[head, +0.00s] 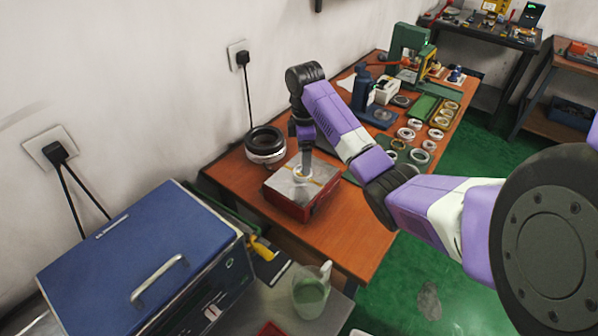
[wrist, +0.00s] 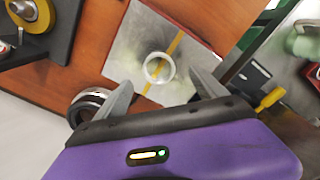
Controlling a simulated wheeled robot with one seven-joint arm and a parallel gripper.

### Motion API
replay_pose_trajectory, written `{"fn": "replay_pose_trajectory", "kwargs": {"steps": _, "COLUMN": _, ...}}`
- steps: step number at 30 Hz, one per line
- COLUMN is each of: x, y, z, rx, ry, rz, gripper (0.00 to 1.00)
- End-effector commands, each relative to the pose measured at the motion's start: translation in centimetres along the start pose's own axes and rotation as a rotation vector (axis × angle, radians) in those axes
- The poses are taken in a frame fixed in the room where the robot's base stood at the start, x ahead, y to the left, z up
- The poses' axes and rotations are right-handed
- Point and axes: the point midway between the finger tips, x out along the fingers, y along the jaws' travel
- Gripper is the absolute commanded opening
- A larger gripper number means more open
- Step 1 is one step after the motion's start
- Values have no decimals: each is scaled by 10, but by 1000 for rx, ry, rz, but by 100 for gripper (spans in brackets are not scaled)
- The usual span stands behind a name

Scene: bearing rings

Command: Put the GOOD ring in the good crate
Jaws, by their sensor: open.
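A small pale metal ring (wrist: 159,67) lies on a grey metal plate with a yellow stripe, the top of a red block (wrist: 190,24). The same ring (head: 302,171) shows partly behind the fingers in the head view, on the red block (head: 290,206). My gripper (head: 304,171) points down over the ring. In the wrist view my gripper (wrist: 162,88) is open, its fingers apart with nothing between them, and the ring appears just beyond the tips. No label marks the ring as good, and I cannot identify the good crate.
A dark-and-silver round part (head: 265,145) stands left of the block. Several rings (head: 407,133) and a green press (head: 408,45) occupy the table's far end. A blue machine (head: 140,250), a green-filled jug (head: 310,292) and a red tray edge (head: 270,328) are in front.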

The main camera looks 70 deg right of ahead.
Motion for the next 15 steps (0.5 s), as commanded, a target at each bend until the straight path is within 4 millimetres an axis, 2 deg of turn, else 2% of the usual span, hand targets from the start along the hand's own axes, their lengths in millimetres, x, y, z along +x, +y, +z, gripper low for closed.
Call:
{"fn": "replay_pose_trajectory", "kwargs": {"steps": 5, "x": 17, "y": 1, "z": 0, "rx": 0, "ry": -1, "rz": -2, "gripper": 81}}
{"fn": "replay_pose_trajectory", "kwargs": {"steps": 10, "x": 43, "y": 2, "z": -2, "rx": 0, "ry": -1, "rz": -2, "gripper": 81}}
{"fn": "replay_pose_trajectory", "kwargs": {"steps": 15, "x": 56, "y": 2, "z": -2, "rx": 0, "ry": 0, "rz": 0, "gripper": 81}}
